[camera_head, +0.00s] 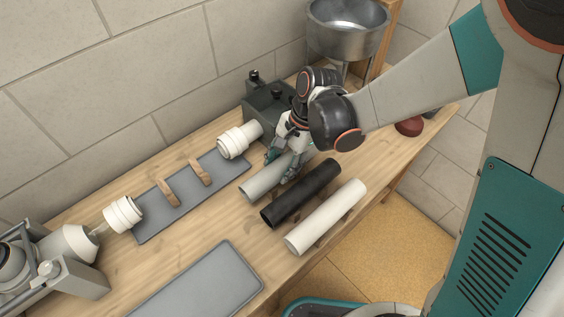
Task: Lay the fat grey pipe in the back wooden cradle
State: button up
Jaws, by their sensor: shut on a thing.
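The fat grey pipe (262,181) lies at the left end of a row of three pipes on the bench. My gripper (281,164) reaches down from above and is shut on it, covering part of its far half. I cannot tell whether the pipe touches the bench or is slightly raised. Two curved wooden cradle pieces stand upright on a grey plate to the left: one (167,192) nearer the left and one (201,171) nearer the wall fittings at right. Both look empty.
A black pipe (288,204) and a white pipe (325,218) lie right of the grey one. White fittings (122,214) and (235,142) flank the plate (151,231). A grey mat (200,290) lies in front. A metal basin (345,38) stands behind.

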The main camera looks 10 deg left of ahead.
jog(key=o, duration=1.2)
jog(key=v, duration=0.7)
jog(key=shift+d+r, duration=0.1)
jog(key=shift+r, duration=0.1)
